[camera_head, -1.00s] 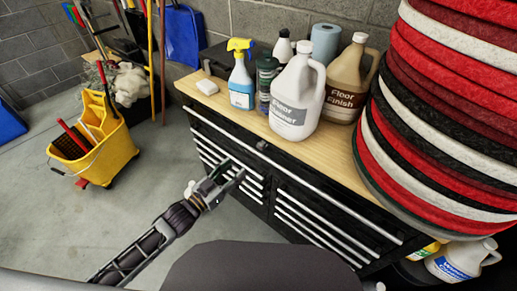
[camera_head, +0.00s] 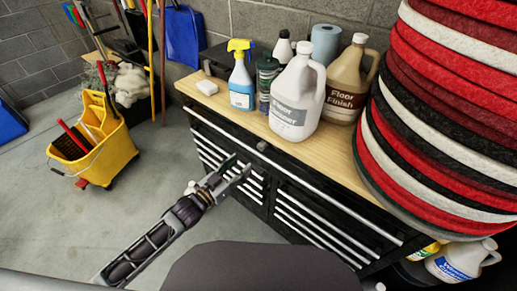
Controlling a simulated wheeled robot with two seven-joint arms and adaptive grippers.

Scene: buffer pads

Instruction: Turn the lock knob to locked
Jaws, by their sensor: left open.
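The lock knob (camera_head: 262,146) is a small dark round piece on the front top edge of the black tool chest (camera_head: 330,192), near the middle of the long upper rail. Its exact turn position is too small to read. My left gripper (camera_head: 240,168) is open and empty in front of the chest's drawers, below and slightly left of the knob and apart from it in the picture. Its fingers point up and right. My right gripper is not in view.
On the wooden top (camera_head: 218,107) stand a white jug (camera_head: 296,100), a brown jug (camera_head: 351,80), a spray bottle (camera_head: 241,82) and a white block. A tall stack of red, black and white pads (camera_head: 450,110) stands at right. A yellow mop bucket (camera_head: 105,150) is at left on open floor.

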